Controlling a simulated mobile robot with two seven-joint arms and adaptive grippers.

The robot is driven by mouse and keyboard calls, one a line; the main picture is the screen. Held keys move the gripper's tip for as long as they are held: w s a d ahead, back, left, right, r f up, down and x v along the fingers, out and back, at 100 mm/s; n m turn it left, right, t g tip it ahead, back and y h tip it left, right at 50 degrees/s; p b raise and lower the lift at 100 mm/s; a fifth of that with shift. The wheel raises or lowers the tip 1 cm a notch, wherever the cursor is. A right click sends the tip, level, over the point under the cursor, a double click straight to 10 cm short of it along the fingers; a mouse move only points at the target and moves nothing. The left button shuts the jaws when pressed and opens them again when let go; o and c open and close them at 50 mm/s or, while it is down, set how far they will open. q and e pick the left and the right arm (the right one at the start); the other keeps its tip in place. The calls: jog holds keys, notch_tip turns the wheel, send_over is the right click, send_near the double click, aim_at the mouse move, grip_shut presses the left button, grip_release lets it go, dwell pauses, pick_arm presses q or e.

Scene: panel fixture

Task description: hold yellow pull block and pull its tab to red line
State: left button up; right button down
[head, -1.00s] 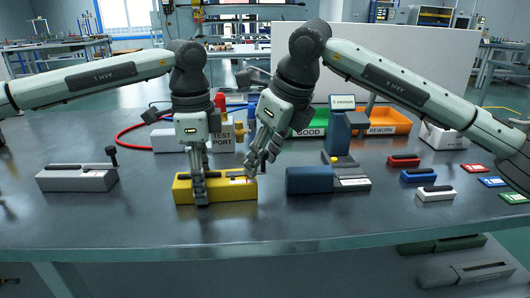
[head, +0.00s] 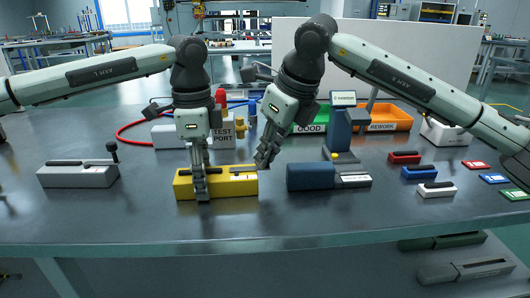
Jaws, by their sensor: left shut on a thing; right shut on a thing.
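The yellow pull block (head: 228,187) lies on the bench, left of the picture's middle. My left gripper (head: 201,190) points down and is shut on the block, with its fingers across the middle-left part. My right gripper (head: 263,162) is tilted and shut at the block's right end, on the block's tab. The tab itself is hidden by the fingers or too small to make out. A dark slot and a small pale label show on the block's top. I cannot make out the red line.
A grey block with a black knob (head: 78,175) stands to the left. A dark blue device (head: 311,177) sits close right of my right gripper. Behind are the white test port box (head: 222,140), a green bin (head: 312,118) and an orange bin (head: 390,116). The bench front is clear.

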jog(key=shift+w+d, duration=0.1)
jog(key=shift+d, duration=0.9)
pick_arm(q)
jog(key=shift+a, duration=0.1)
pick_arm(e)
jog(key=shift+a, duration=1.2)
jog(key=c, duration=1.4)
grip_release()
jog(key=shift+o, duration=0.2)
